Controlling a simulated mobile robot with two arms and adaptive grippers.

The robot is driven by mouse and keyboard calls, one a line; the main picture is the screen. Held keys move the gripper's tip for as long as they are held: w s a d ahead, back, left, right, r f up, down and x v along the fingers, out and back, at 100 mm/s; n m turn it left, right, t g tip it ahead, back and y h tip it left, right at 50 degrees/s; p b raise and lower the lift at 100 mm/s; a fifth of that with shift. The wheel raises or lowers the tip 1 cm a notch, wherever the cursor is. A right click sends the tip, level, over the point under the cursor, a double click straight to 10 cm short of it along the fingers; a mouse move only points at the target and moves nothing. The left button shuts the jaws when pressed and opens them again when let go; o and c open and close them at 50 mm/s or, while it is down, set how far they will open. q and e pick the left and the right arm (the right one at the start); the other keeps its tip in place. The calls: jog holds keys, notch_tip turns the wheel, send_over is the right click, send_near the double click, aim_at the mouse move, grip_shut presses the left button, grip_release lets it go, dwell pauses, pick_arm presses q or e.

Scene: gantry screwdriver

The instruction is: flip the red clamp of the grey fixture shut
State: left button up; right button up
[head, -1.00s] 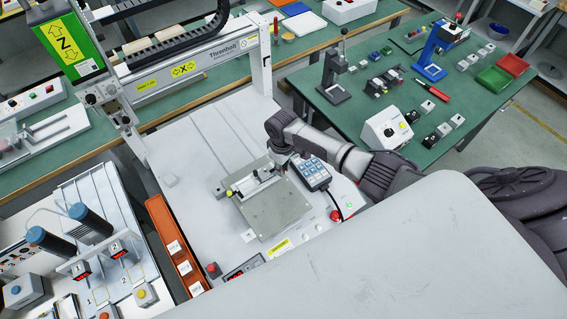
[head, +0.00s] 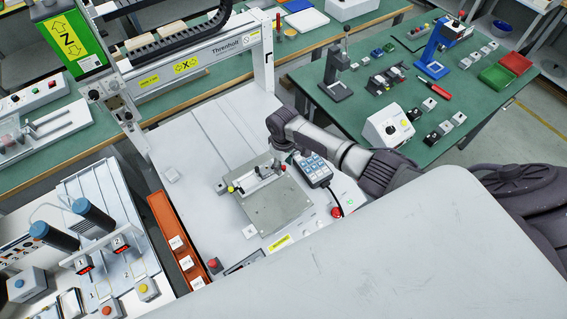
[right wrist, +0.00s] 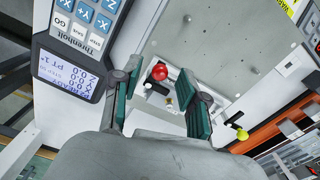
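The grey fixture (head: 272,212) is a flat metal plate on the white machine bed, with clamps along its far edge. The red clamp's ball knob (right wrist: 159,72) shows in the right wrist view, near the plate's edge. My left gripper is not in view.
A yellow-knobbed clamp (right wrist: 242,135) is on the same fixture. A keypad pendant (head: 315,169) lies close to the right of my gripper. The gantry (head: 190,68) spans behind.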

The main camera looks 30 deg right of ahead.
aim_at(283, 166)
notch_tip(283, 166, up, 12)
dwell(0.6)
